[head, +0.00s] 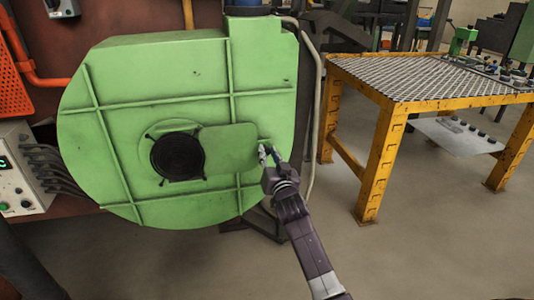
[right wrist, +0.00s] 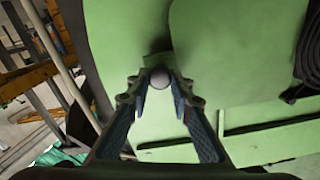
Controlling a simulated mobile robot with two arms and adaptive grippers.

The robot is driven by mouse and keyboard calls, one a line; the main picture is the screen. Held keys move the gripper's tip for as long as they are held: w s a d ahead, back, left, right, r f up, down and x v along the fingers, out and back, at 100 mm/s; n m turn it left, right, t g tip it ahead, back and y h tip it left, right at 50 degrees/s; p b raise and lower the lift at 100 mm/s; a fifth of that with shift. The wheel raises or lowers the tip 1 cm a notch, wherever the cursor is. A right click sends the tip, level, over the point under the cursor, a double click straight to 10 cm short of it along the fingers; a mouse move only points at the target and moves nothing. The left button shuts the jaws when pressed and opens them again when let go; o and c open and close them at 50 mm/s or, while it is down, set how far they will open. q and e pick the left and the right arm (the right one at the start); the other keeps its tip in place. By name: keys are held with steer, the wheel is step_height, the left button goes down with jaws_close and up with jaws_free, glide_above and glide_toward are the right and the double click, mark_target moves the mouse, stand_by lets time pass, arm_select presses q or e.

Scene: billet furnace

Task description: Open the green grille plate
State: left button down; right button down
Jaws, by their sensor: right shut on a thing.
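The green grille plate (head: 230,147) is a flat panel with rounded corners on the front of the large green housing (head: 90,125). It lies just right of the round black grille (head: 178,157), which shows uncovered. In the right wrist view the plate (right wrist: 235,45) fills the upper right, with the grille's dark edge (right wrist: 309,50) beyond it. My right gripper (head: 267,153) is at the plate's right end. In the right wrist view its fingers (right wrist: 160,88) are closed around a small grey round knob (right wrist: 160,77) by the plate's edge. My left gripper is not in view.
A yellow-framed table (head: 385,130) with a mesh top stands to the right. A control box (head: 18,170) with cables is at the left, below an orange pipe (head: 50,82). Bare floor (head: 430,240) lies between the housing and the table's front.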

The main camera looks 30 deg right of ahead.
steer(key=c, duration=1.7)
jaws_free()
steer(key=shift+s, duration=0.1)
steer(key=v, duration=1.2)
steer(key=shift+r, duration=0.1)
